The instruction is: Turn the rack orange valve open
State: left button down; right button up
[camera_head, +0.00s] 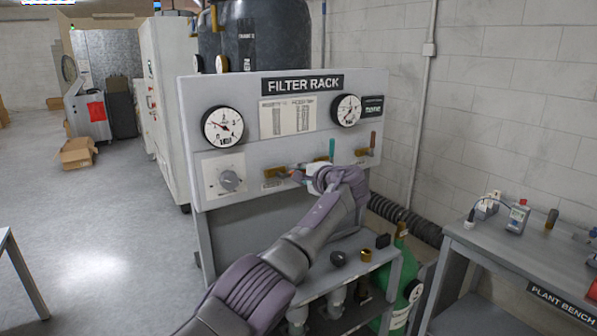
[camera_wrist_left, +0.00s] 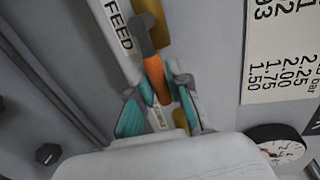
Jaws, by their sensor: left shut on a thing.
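The orange valve handle (camera_wrist_left: 155,72) is an orange grip on a grey lever, in front of brass pipework, beside a white FEED label. In the head view its orange tip (camera_head: 297,174) shows beside a brass valve body (camera_head: 275,172) on the filter rack panel. My left gripper (camera_wrist_left: 159,84) has its teal-padded fingers on either side of the orange grip and is shut on it. In the head view the gripper (camera_head: 308,175) is at the panel, and my wrist hides part of the valve row. My right gripper is not in view.
The rack (camera_head: 188,140) carries two gauges, a grey knob (camera_head: 229,181), a teal upright piece (camera_head: 331,149) and another brass valve with a brownish lever (camera_head: 372,140). A lower shelf (camera_head: 372,243) holds small parts beside a green cylinder (camera_head: 405,295). The plant bench (camera_head: 500,245) stands right.

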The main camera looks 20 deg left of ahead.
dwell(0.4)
pick_arm(q)
jog(key=c, duration=1.1)
grip_release()
jog(key=shift+w+d, duration=0.1)
jog(key=shift+d, duration=0.05)
jog(key=v, duration=1.2)
jog(key=shift+f, duration=0.1)
